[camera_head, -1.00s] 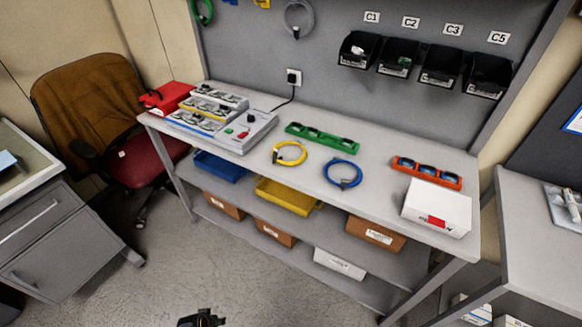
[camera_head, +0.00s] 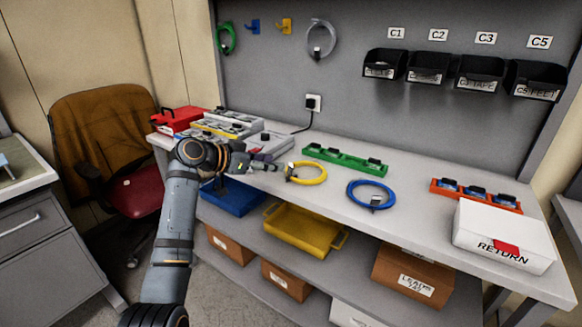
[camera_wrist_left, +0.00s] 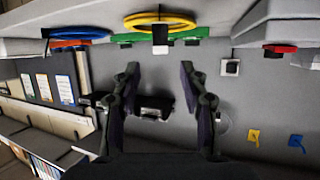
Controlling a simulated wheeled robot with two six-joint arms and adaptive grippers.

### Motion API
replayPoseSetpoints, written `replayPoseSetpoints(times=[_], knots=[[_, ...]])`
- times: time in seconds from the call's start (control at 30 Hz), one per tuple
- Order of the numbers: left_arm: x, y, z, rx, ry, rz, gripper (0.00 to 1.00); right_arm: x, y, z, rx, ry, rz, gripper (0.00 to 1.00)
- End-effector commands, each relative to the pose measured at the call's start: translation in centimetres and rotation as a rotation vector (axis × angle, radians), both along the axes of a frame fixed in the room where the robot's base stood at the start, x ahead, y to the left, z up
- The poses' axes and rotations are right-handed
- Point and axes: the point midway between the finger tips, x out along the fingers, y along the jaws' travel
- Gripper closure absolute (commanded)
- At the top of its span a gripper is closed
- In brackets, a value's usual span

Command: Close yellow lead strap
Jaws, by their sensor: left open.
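The yellow lead (camera_head: 312,184) lies coiled near the front edge of the workbench. Its small dark strap (camera_head: 291,172) is at the coil's left side, and whether it is closed is too small to tell. My left gripper (camera_head: 270,168) is just left of the coil, pointing toward the strap. In the left wrist view the yellow coil (camera_wrist_left: 160,16) shows at the top, with a pale and dark strap piece (camera_wrist_left: 160,38) centred ahead of the fingers. The left fingers (camera_wrist_left: 160,70) are spread apart with nothing between them. My right gripper is not in view.
A blue coil (camera_head: 371,205) lies to the right of the yellow lead. A green holder (camera_head: 345,160) is behind them, and a grey pump unit (camera_head: 268,147) is to the left. A yellow tray (camera_head: 300,232) sits on the shelf below. Bench between the coils is clear.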

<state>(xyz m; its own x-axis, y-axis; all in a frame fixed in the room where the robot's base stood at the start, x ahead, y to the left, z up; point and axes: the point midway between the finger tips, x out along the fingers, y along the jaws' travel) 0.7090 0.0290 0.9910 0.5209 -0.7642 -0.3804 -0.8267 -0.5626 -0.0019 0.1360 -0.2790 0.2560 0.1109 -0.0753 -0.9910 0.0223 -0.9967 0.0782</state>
Motion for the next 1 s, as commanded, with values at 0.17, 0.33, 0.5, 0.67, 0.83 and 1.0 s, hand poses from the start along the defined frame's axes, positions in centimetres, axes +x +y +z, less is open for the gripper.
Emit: replayPoseSetpoints(times=[0.17, 0.33, 0.5, 0.67, 0.83, 1.0], knots=[[2.0, -3.2, -1.5, -0.002, 0.004, -0.003, 0.57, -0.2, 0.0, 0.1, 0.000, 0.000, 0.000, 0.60], [3.6, -5.2, -2.6, -0.001, 0.003, 0.000, 0.57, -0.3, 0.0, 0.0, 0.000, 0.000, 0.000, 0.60], [4.2, -6.2, -3.1, 0.000, 0.002, 0.001, 0.57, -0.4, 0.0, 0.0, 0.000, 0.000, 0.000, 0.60], [4.3, -6.3, -3.2, 0.000, 0.002, 0.002, 0.57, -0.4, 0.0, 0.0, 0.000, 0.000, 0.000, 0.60], [4.3, -6.2, -3.2, 0.000, 0.002, 0.002, 0.66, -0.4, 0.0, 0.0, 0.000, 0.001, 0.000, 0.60], [4.3, -6.2, -3.2, 0.000, 0.002, 0.002, 0.89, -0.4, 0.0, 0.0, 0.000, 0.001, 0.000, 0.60]])
